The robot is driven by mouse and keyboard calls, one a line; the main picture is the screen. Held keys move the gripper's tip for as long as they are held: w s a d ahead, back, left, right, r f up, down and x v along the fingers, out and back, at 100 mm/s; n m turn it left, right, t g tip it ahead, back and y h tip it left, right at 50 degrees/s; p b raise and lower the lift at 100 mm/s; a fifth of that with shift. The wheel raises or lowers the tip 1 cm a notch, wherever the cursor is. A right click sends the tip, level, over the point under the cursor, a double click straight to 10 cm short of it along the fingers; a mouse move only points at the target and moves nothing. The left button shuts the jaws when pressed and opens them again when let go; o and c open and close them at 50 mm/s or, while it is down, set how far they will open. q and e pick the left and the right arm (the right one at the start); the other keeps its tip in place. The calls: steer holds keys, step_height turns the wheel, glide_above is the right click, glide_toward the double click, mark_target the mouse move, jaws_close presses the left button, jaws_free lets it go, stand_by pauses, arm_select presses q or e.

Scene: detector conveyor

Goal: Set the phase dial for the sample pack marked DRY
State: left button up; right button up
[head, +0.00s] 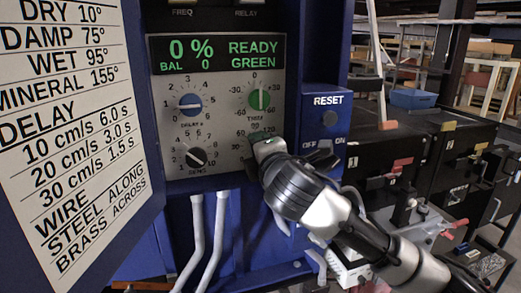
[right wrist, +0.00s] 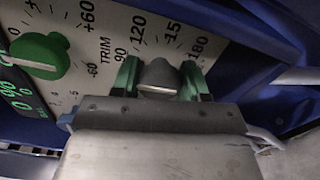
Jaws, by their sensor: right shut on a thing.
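The phase dial is a grey knob (right wrist: 159,76) in the right wrist view, with marks from 90 to 180 visible around it. My right gripper (right wrist: 160,82), with green finger pads, is shut on this knob, one pad on each side. In the head view my right gripper (head: 266,148) covers most of the dial at the panel's lower right, and its pointer is hidden. A printed chart (head: 75,115) at the left reads DRY 10°, DAMP 75°, WET 95° and MINERAL 155°. My left gripper and the sample packs are not in view.
The control panel (head: 222,130) also carries a green TRIM knob (head: 259,99), a blue DELAY knob (head: 189,105) and a black SENS knob (head: 196,157). The display (head: 215,53) shows 0 % and READY GREEN. A RESET box (head: 325,118) stands close to my right arm.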

steer(key=n, duration=1.7)
steer(key=shift+a, duration=0.1)
steer(key=n, duration=0.5)
steer(key=shift+n, duration=0.4)
steer(key=shift+a+f, duration=0.1)
steer(key=o, duration=0.9)
steer(key=shift+s, duration=0.1)
